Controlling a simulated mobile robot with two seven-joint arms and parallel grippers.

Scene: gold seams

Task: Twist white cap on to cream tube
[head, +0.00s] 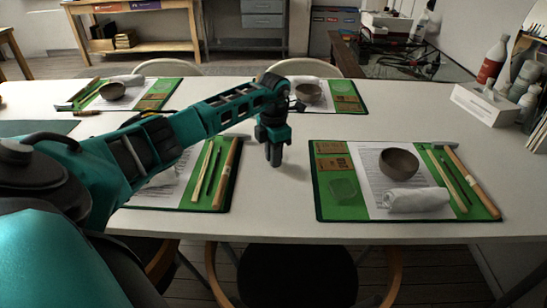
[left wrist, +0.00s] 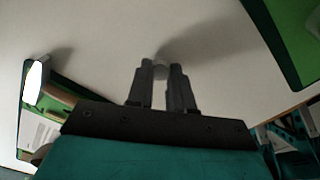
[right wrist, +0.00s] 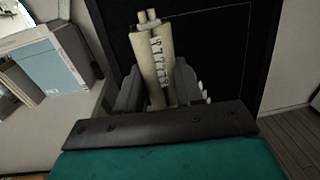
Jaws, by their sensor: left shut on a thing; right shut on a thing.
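My left gripper (head: 274,158) points down just above the white table, between two green mats. In the left wrist view, its fingers (left wrist: 161,72) are shut on a small whitish cap (left wrist: 161,70), mostly hidden between the fingertips. In the right wrist view, my right gripper (right wrist: 157,80) is shut on a cream tube (right wrist: 147,50). The tube's narrow neck end (right wrist: 148,17) points away from the gripper and shows no cap. A row of small white pieces shows along the tube's side. The right gripper and the tube are out of the head view.
On the white table (head: 270,205), a green mat (head: 328,207) at right holds a brown bowl (head: 399,163), a rolled white cloth (head: 417,199) and sticks. Another mat lies under my left arm. A white box (head: 484,104) with bottles stands at far right.

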